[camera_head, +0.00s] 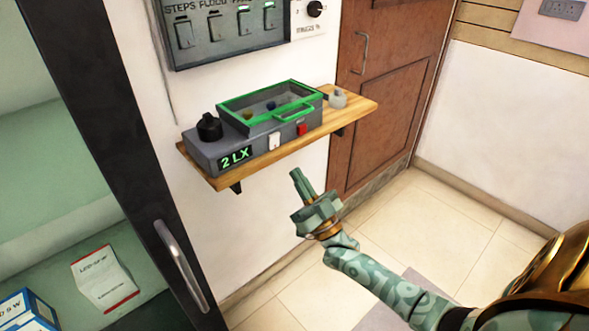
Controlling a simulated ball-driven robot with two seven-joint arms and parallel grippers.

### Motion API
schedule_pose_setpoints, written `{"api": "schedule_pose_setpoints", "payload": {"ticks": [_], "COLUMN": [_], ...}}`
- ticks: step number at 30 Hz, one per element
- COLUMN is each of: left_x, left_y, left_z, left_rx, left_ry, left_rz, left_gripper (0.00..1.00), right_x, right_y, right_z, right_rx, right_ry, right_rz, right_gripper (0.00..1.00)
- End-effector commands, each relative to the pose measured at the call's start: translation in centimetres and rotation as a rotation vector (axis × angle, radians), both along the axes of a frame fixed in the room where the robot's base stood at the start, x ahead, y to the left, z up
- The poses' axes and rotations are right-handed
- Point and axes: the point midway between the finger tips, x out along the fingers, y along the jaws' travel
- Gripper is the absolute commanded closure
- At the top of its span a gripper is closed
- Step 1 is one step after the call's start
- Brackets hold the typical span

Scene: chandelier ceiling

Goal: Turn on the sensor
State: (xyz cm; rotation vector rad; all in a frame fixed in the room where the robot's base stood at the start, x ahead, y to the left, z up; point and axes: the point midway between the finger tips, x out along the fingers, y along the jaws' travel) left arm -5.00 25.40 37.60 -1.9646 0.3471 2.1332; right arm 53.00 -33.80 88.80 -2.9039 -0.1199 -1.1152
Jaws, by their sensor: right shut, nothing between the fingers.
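The sensor device is a grey box (212,154) with a green "2 LX" readout (235,158), on a wooden wall shelf (270,149). A black knob (209,127) stands on its left end. A white switch (275,141) and a red button or switch (302,129) are on its front. A green-framed clear lid (295,111) with a handle covers its top and looks closed. My right gripper (298,178) is shut and empty, below and in front of the shelf, apart from the box. My left gripper is not in view.
A wall panel (220,48) with several switches hangs above the shelf. A small pale object (338,99) sits at the shelf's right end. A brown door (385,90) is behind. An open-looking cabinet with boxes (104,278) is at left. The floor in front is clear.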

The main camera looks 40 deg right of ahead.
Motion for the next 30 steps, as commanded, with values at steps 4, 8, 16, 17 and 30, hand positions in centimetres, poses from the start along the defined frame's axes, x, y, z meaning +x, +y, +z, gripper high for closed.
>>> {"api": "schedule_pose_setpoints", "payload": {"ticks": [4, 8, 16, 17, 30], "left_x": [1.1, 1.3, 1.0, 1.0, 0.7], "left_y": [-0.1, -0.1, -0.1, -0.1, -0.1], "left_z": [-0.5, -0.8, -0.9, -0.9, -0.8], "left_rx": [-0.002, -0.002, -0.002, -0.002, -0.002], "left_ry": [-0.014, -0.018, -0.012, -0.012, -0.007], "left_rz": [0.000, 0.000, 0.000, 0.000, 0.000], "left_gripper": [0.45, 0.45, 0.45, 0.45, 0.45], "right_x": [-1.6, -3.0, -4.2, -4.2, -4.2], "right_y": [-0.1, -0.2, -0.4, -0.4, -0.4], "right_z": [-2.4, -4.0, -5.4, -5.4, -5.3], "right_rx": [0.001, 0.000, 0.000, 0.000, 0.000], "right_ry": [0.005, 0.004, 0.000, 0.000, 0.000], "right_rz": [0.000, -0.001, 0.000, 0.000, 0.000], "right_gripper": [1.00, 1.00, 1.00, 1.00, 1.00]}}
